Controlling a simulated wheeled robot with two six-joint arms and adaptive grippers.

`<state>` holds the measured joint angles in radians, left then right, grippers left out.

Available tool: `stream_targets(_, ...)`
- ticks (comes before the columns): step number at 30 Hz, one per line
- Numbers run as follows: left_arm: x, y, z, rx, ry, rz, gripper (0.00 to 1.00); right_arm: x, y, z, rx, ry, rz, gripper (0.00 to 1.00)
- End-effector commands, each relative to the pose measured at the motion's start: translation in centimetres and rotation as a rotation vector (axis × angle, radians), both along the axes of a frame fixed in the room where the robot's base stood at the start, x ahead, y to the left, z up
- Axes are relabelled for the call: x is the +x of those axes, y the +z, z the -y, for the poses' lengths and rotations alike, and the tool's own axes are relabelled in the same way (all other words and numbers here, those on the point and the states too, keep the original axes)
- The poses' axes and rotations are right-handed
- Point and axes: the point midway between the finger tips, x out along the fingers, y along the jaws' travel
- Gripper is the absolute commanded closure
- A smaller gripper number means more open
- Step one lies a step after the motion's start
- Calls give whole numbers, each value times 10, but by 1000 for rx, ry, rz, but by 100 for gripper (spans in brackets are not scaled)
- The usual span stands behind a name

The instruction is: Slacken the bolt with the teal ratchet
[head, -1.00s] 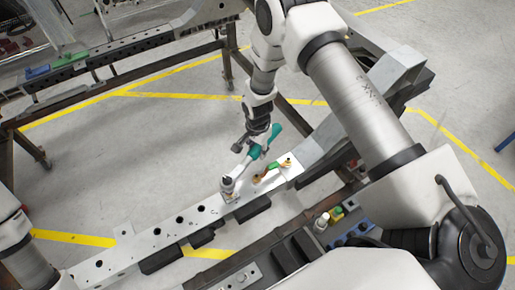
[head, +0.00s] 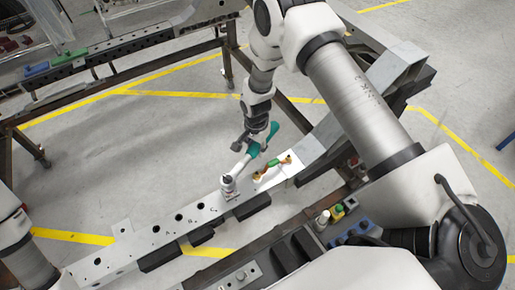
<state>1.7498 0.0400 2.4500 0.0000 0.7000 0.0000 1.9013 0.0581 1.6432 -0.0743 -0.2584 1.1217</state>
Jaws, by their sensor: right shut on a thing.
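The teal ratchet (head: 254,149) has a teal handle and a silver head. My right gripper (head: 250,142) is shut on its handle. The ratchet slants down to the left, and its head (head: 228,183) stands over the bolt position on the pale perforated chassis rail (head: 206,212). The bolt itself is hidden under the head, so I cannot tell how it is seated. My left arm shows only at the left edge, and its gripper is out of view.
A green and orange tool (head: 273,168) lies on the rail just right of the ratchet head. Small parts and a blue holder (head: 352,228) sit on the near bench at the right. Blue and green trays (head: 68,57) are at the far left. Grey floor is open beyond the rail.

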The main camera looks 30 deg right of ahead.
Motion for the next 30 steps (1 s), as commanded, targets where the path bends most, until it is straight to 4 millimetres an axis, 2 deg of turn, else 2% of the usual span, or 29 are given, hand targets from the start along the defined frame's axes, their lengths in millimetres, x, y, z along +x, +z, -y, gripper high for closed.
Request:
stream_targets(19,0,-13,0,0,0,0,60,14,-3,-9,0,118,-2,100)
stream_targets(30,0,-13,0,0,0,0,60,16,-2,-11,0,138,-4,100)
